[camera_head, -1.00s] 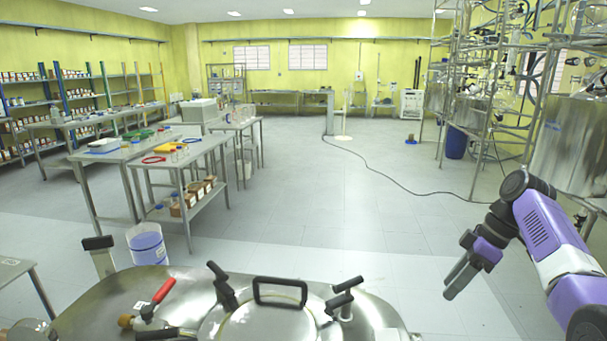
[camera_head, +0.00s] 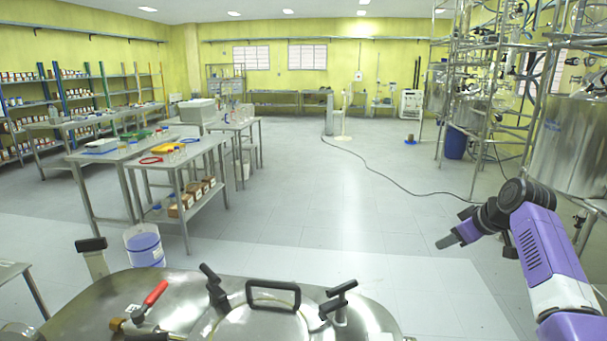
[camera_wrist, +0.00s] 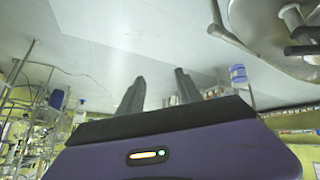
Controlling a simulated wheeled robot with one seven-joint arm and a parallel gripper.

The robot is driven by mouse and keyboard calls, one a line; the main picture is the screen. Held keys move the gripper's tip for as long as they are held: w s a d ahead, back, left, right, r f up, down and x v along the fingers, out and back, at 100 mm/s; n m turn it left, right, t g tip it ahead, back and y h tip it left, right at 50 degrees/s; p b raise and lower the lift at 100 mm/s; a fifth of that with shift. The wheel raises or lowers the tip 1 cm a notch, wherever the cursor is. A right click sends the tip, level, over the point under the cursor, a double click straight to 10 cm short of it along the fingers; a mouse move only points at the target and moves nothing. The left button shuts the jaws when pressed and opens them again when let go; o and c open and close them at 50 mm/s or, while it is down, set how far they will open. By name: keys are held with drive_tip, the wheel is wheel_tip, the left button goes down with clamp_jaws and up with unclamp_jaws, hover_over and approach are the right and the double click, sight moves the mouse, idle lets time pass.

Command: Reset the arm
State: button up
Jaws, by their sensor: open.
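My gripper (camera_head: 447,241) is at the right in the head view, at the end of my purple and black arm. It is raised over open floor and points to the left. In the wrist view its two fingers (camera_wrist: 158,92) stand apart with nothing between them. It is to the right of the steel reactor lid and touches nothing that I can see.
A steel vessel lid (camera_head: 190,290) with black handles and a red-handled valve (camera_head: 150,299) fills the lower front. Glass reactors on a steel frame (camera_head: 530,110) stand at the right. Steel tables (camera_head: 205,145) stand at the left. The middle floor (camera_head: 330,200) is clear, crossed by a black cable.

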drive_tip(key=s+a+f+m+t+h, duration=0.2)
drive_tip(key=s+a+f+m+t, duration=0.15)
drive_tip(key=s+f, duration=0.45)
drive_tip(key=s+a+f+m+t+h, duration=0.2)
drive_tip(key=s+a+f+m+t, duration=0.25)
drive_tip(key=s, duration=0.55)
drive_tip(key=s+a+r, duration=0.1)
drive_tip(key=s+a, duration=0.2)
drive_tip(key=s, duration=1.2)
drive_tip(key=s+a+n+y, duration=0.1)
drive_tip(key=s+a, duration=0.3)
drive_tip(key=s, duration=1.2)
drive_tip(key=s+a+r+n+g+y, duration=0.1)
drive_tip(key=s+a, duration=0.2)
drive_tip(key=s, duration=1.2)
drive_tip(key=shift+s+a+r, duration=0.2)
drive_tip(key=shift+s+r, duration=0.15)
